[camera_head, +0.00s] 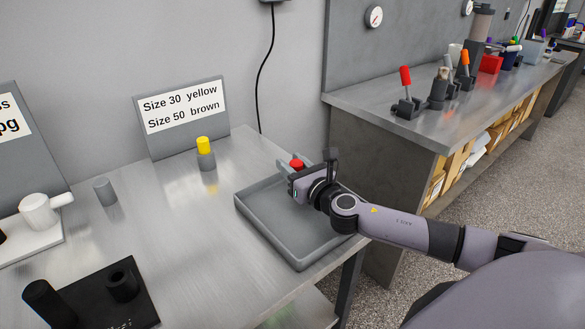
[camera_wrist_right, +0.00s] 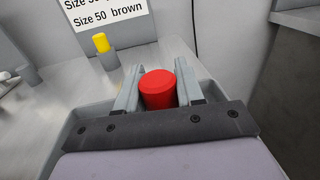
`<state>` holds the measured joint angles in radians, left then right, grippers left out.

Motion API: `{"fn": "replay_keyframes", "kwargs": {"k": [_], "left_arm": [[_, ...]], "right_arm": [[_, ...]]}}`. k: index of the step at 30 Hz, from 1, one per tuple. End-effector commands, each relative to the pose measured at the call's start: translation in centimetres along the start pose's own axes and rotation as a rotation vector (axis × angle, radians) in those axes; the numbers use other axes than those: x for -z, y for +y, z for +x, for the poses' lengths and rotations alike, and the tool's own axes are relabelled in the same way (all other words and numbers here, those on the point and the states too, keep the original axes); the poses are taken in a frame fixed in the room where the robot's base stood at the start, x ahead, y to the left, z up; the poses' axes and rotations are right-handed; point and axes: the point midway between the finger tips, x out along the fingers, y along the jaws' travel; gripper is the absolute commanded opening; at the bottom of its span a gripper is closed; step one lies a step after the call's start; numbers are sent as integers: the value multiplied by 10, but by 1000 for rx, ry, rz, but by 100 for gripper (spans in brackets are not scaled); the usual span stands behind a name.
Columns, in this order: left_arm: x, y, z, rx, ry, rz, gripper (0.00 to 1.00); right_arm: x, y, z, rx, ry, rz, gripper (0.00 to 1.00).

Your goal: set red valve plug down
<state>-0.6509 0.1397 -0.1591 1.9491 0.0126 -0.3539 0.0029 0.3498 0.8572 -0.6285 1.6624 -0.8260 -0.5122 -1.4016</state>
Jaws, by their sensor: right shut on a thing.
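The red valve plug (camera_head: 297,164) is between the fingers of my right gripper (camera_head: 294,167), over the back part of the grey tray (camera_head: 262,226). In the right wrist view the red plug (camera_wrist_right: 158,89) sits between the two grey fingers of the right gripper (camera_wrist_right: 158,88), which is shut on it. The plug's lower part is hidden, so I cannot tell whether it touches the tray floor. My left gripper is not in view.
A yellow-topped grey plug (camera_head: 204,153) and a plain grey cylinder (camera_head: 105,191) stand on the metal table left of the tray. A sign (camera_head: 182,116) stands behind them. A black block (camera_head: 106,296) is at the front left. The tray's front part looks empty.

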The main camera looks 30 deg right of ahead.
Motion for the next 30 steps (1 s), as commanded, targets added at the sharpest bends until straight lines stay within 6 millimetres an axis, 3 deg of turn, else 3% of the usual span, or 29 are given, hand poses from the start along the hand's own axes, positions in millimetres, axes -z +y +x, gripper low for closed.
{"fn": "replay_keyframes", "kwargs": {"k": [11,12,13,14,25,30], "left_arm": [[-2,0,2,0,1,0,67],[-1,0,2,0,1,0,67],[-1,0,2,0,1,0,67],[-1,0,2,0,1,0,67],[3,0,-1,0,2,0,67],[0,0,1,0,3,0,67]], "right_arm": [[4,0,0,0,-1,0,7],[3,0,0,0,-1,0,50],[3,0,0,0,0,0,60],[3,0,0,0,0,0,63],[-3,0,0,0,-1,-1,63],[2,0,-19,-2,2,-3,63]]}}
